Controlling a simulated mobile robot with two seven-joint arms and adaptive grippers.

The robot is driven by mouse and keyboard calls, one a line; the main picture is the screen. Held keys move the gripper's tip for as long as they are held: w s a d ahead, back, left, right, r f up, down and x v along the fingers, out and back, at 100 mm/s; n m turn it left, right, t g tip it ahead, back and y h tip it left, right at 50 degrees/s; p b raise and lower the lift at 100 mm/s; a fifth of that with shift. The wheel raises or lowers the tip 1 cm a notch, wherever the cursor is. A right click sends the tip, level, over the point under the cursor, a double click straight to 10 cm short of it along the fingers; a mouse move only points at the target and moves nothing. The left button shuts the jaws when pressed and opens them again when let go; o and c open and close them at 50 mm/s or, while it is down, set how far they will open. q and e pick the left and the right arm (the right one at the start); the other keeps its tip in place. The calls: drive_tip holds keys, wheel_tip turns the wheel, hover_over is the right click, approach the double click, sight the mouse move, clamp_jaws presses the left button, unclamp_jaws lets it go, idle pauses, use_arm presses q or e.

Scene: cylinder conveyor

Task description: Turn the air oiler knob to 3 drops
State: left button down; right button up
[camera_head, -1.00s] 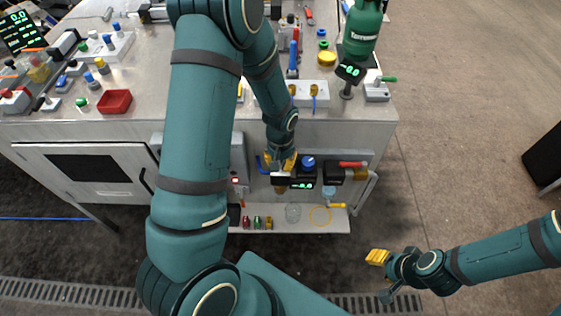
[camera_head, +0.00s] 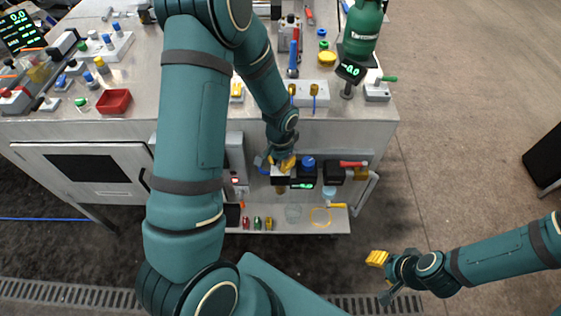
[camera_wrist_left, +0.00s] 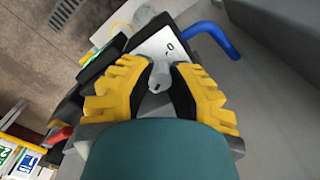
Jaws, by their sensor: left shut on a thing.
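My left gripper (camera_head: 284,165) reaches down to the air unit on the front of the bench. In the left wrist view its yellow ribbed fingers (camera_wrist_left: 160,85) are shut on a small grey knob (camera_wrist_left: 159,77) on top of a white block (camera_wrist_left: 153,46). The fingers hide part of the knob, and I cannot read a drop setting. Beside the block is a black unit (camera_head: 303,183) with a blue knob (camera_head: 308,162) and a green display. My right gripper (camera_head: 377,257) is low at the right, away from the bench, and I cannot tell whether it is open.
A red handle (camera_head: 353,164) is right of the blue knob. A blue hose (camera_wrist_left: 212,37) runs close to my left fingers. A shelf (camera_head: 270,226) below holds several small coloured parts. A red tray (camera_head: 114,101) and a green bottle (camera_head: 363,28) stand on the bench. The floor at right is mostly clear.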

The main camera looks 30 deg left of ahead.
sight(280, 162)
use_arm(q)
drive_tip(key=c, duration=0.8)
unclamp_jaws()
drive_tip(key=shift+c, duration=0.2)
wheel_tip(280, 162, up, 12)
drive_tip(key=s+d+f+n+h, duration=0.2)
drive_tip(key=s+d+f, duration=0.3)
drive_tip(key=d+f, duration=0.3)
drive_tip(key=s+d+f+n+t+h, duration=0.1)
drive_tip(key=s+d+f, duration=0.3)
drive_tip(key=d+f, duration=0.5)
drive_tip(key=shift+s+f+n+h, duration=0.4)
drive_tip(key=shift+f+n+h, duration=0.1)
drive_tip(key=shift+n, duration=0.1)
drive_tip(key=shift+s+d+f+t, duration=0.15)
drive_tip(key=shift+s+d+t, duration=0.15)
drive_tip(key=shift+s, duration=0.05)
drive_tip(key=shift+c, duration=0.3)
